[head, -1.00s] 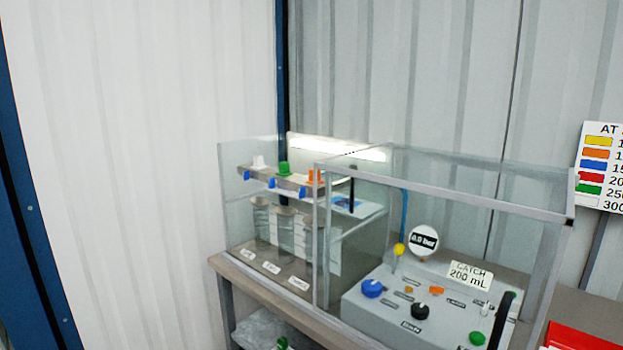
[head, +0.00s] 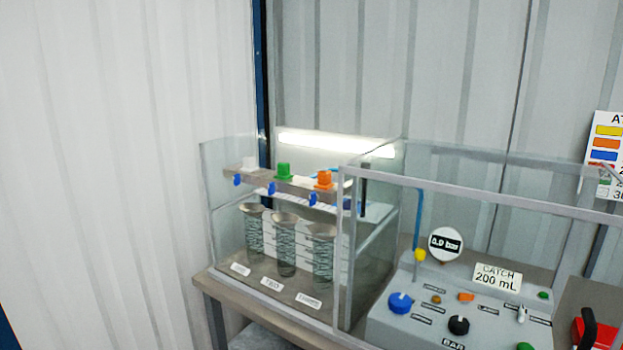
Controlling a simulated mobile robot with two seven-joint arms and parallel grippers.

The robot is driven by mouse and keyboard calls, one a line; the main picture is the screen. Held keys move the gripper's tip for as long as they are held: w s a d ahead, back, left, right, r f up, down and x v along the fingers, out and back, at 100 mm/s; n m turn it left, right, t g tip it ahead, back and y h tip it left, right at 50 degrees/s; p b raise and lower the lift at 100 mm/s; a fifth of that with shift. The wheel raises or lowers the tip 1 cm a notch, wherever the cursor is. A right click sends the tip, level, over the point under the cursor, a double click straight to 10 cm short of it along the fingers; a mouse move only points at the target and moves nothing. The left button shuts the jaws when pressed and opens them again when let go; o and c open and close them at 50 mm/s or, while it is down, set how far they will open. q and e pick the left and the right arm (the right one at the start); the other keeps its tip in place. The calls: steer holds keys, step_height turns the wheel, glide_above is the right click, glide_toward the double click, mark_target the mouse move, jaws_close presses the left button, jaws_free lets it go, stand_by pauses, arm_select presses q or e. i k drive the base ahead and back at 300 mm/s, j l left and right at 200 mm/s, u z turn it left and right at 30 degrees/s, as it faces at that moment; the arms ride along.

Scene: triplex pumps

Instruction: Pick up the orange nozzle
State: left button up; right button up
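An orange nozzle (head: 323,180) sits upright at the right end of a brown bar (head: 300,186) inside the glass case. A green nozzle (head: 283,171) and a white nozzle (head: 249,162) stand to its left on the same bar. A smaller orange piece (head: 466,297) lies on the grey control panel; I cannot tell what it is. Neither of my grippers shows in the head view.
Blue levers (head: 313,199) hang from the bar above three glass cylinders (head: 320,254). Clear walls and a grey frame (head: 490,198) enclose the case and panel. A gauge (head: 445,243) reads 0.0 bar. A red object (head: 603,336) is at lower right.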

mark_target(324, 177)
steer(key=i+j, duration=0.15)
steer(key=j, duration=0.2)
steer(key=i+j+z, duration=0.1)
steer(key=j, duration=0.3)
steer(key=i+j, duration=0.2)
steer(key=j, duration=0.15)
steer(key=i+j+z, duration=0.1)
steer(key=j, duration=0.3)
steer(key=i+j, duration=0.15)
steer(key=j, duration=0.2)
steer(key=i+j+z, duration=0.1)
steer(key=j, duration=0.3)
steer(key=i+j, duration=0.15)
steer(key=j, duration=0.25)
